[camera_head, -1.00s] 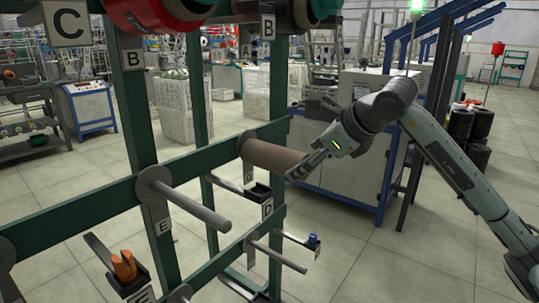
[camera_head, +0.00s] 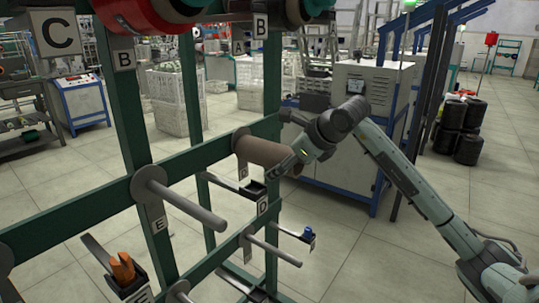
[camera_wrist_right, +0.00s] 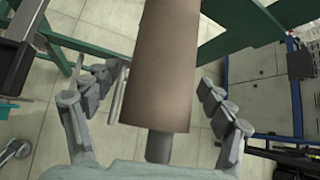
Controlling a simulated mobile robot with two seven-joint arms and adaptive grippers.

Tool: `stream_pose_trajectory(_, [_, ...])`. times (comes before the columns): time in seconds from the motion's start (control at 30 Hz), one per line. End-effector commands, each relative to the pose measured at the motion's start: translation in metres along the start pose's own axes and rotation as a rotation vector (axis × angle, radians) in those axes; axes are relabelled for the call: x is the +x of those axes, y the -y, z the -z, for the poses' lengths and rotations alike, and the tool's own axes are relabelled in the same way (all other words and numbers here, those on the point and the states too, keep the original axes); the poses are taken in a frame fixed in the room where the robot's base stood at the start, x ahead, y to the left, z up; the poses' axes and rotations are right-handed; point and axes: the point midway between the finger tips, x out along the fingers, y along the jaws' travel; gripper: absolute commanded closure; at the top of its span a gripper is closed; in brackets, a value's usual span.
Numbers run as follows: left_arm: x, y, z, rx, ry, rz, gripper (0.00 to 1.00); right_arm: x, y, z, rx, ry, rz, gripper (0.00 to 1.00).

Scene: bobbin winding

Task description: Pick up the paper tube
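The brown paper tube (camera_head: 262,151) sits on a peg of the green rack, at the D label, and sticks out towards the right. In the right wrist view the paper tube (camera_wrist_right: 160,65) runs down the middle, with the grey peg showing from its near end. My right gripper (camera_head: 284,168) is at the tube's free end. In the wrist view my right gripper (camera_wrist_right: 162,92) is open, with fingers on both sides of the tube and gaps visible between them and it. My left gripper is not in view.
The green rack (camera_head: 85,206) has a bare peg (camera_head: 185,205) at E and another bare peg (camera_head: 270,250) below. Small trays hold orange (camera_head: 122,268) and blue (camera_head: 308,233) items. A white cabinet (camera_head: 340,165) stands behind my right arm.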

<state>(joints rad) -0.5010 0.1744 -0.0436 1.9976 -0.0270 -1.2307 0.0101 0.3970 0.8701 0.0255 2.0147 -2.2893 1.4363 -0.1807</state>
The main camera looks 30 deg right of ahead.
Motion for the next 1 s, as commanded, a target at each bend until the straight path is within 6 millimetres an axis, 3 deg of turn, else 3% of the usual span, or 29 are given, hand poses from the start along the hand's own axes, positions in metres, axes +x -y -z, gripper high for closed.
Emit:
stream_pose_trajectory(0.03, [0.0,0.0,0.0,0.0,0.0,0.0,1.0,0.0,0.0,0.0,0.0,0.0,0.0,0.25])
stream_pose_trajectory(0.43, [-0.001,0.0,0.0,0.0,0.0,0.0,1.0,-0.001,0.0,0.0,0.0,0.001,0.0,0.73])
stream_pose_trajectory(1.0, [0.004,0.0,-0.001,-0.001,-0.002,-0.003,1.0,-0.009,0.012,-0.006,-0.002,0.001,0.001,0.73])
